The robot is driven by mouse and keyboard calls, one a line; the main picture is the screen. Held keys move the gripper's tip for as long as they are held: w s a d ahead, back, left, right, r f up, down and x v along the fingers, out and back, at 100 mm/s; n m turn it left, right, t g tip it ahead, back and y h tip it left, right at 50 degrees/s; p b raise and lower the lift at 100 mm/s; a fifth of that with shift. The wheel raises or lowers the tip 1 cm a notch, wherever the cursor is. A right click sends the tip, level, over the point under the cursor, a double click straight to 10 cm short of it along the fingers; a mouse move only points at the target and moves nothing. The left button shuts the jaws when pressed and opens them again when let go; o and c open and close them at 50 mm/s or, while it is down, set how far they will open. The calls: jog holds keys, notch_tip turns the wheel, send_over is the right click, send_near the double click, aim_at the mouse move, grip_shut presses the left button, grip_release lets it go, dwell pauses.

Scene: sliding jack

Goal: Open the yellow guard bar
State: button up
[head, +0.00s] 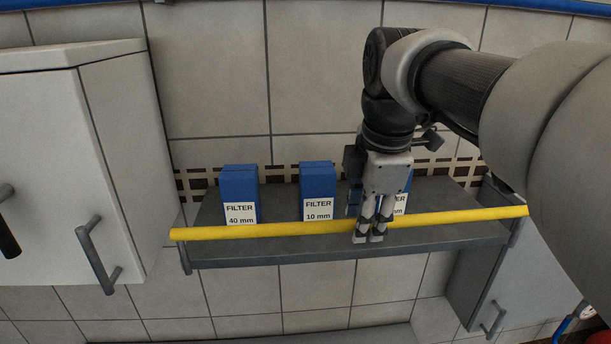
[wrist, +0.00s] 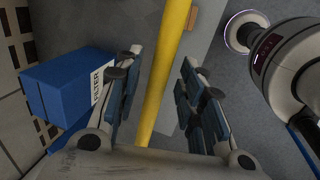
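The yellow guard bar (head: 270,230) runs across the front of a grey shelf, nearly level, ahead of the boxes. It also shows in the wrist view (wrist: 167,70), running lengthwise between my two fingers. My gripper (head: 369,236) points down at the bar, right of its middle, and its fingertips overlap the bar in the head view. In the wrist view the gripper (wrist: 160,62) is open, with one finger on each side of the bar and visible gaps. Whether either finger touches the bar I cannot tell.
Blue filter boxes stand on the shelf (head: 280,243): "40 mm" (head: 240,195) at left, "10 mm" (head: 318,190) in the middle, and a third (head: 401,198) partly hidden behind my gripper. A white cabinet (head: 75,160) stands at left. A tiled wall is behind.

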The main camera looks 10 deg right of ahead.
grip_shut()
dwell(0.4)
jog(key=shift+f+b, duration=0.1)
jog(key=shift+b, duration=0.4)
